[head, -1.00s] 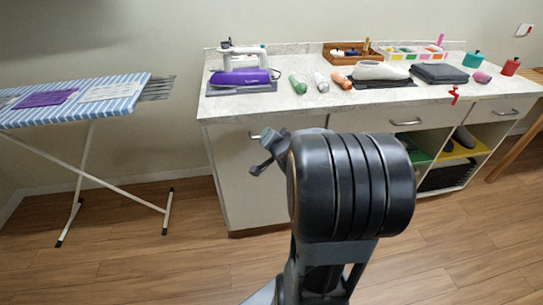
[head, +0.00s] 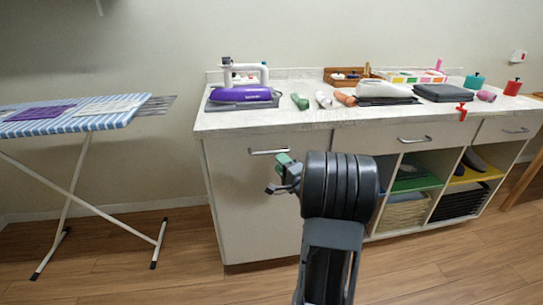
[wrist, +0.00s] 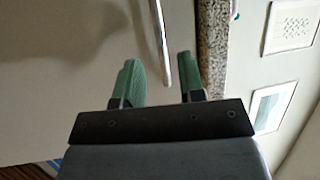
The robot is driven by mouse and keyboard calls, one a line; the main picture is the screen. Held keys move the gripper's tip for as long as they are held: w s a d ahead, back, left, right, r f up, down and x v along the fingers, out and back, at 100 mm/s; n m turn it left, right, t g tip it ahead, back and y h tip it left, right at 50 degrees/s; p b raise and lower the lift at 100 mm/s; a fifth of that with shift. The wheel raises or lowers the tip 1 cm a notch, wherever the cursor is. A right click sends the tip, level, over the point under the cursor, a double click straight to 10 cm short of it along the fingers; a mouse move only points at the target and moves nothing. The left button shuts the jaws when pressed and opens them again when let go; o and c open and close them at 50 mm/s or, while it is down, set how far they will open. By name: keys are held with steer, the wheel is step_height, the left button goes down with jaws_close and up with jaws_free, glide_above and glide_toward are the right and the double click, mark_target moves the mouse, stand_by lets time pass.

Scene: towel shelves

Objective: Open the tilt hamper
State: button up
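The tilt hamper (head: 245,215) is the tall cream front at the left end of the counter. It looks closed, flush with the cabinet. Its metal bar handle (head: 268,151) runs level near the top edge. My gripper (head: 283,170) is just in front of the panel, slightly below and right of the handle's middle in the head view. In the wrist view, the green fingers of my gripper (wrist: 160,68) are apart and empty. The handle (wrist: 160,40) has its near end in line with the gap between them. Contact cannot be told.
The countertop (head: 300,117) above holds a purple iron (head: 240,95), bottles and folded cloths. Open shelves (head: 415,185) with baskets are at the right. A striped ironing board (head: 70,115) stands left. Wooden floor (head: 110,245) between it and the cabinet is clear.

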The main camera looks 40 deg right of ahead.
mark_target(272, 153)
steer(key=w, duration=0.4)
steer(key=w+r+b, duration=0.1)
steer(key=w, duration=0.1)
steer(key=shift+w+d+r, duration=0.1)
steer(key=shift+w+d, duration=0.05)
steer(key=shift+w, duration=0.1)
steer(key=shift+c, duration=0.4)
jaws_close()
